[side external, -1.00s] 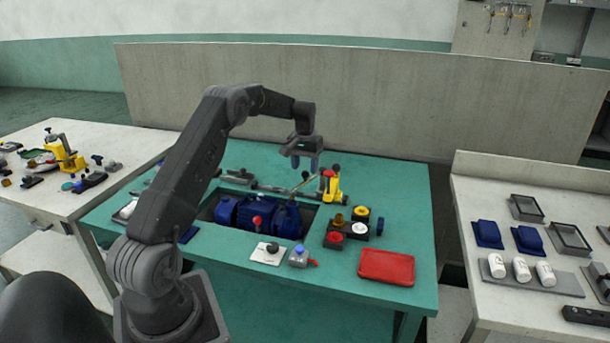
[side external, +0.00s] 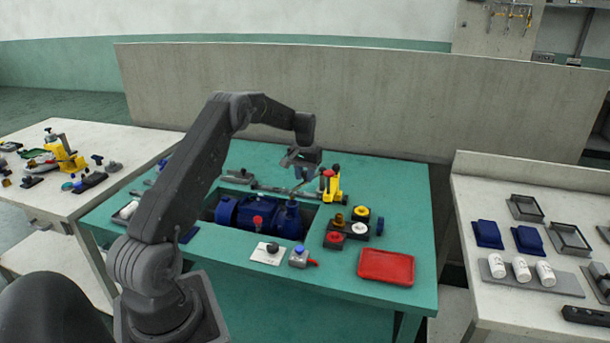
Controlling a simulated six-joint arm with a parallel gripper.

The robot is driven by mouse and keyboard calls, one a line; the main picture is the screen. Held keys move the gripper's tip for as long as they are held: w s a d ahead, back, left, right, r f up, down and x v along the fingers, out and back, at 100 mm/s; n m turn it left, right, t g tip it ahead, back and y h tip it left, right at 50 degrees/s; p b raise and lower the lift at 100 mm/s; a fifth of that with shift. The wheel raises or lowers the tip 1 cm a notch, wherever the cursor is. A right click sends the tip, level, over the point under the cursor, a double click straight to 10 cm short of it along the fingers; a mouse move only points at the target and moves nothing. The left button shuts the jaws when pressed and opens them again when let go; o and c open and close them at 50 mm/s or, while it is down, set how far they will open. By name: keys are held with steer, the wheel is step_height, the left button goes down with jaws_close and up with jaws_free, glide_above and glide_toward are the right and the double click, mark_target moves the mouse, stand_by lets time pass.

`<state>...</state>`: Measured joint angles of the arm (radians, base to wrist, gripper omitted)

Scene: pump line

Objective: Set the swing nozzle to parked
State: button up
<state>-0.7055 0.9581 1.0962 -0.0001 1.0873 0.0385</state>
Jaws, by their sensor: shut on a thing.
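The swing nozzle (side external: 297,187) is a thin, pale arm beside the yellow fixture at the back of the green table. Its upper end is hidden by my gripper (side external: 304,174). My gripper points down and is shut on the swing nozzle, just left of the yellow fixture. The exact contact of the fingertips is too small to make out.
The yellow fixture (side external: 333,190) with a red part stands close on the right. Blue pump bodies (side external: 255,213) sit in a recess in front. Red and yellow buttons (side external: 334,238) and a red tray (side external: 386,267) are at front right. A grey wall stands behind.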

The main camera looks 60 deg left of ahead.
jaws_close()
steer(key=shift+a, duration=0.15)
steer(key=a+m, duration=0.8)
steer(key=m, duration=0.2)
steer(key=shift+w+a+m, duration=0.25)
steer(key=shift+w+m, duration=0.05)
steer(key=shift+r, duration=0.1)
stand_by(0.5)
steer(key=o, duration=0.7)
jaws_free()
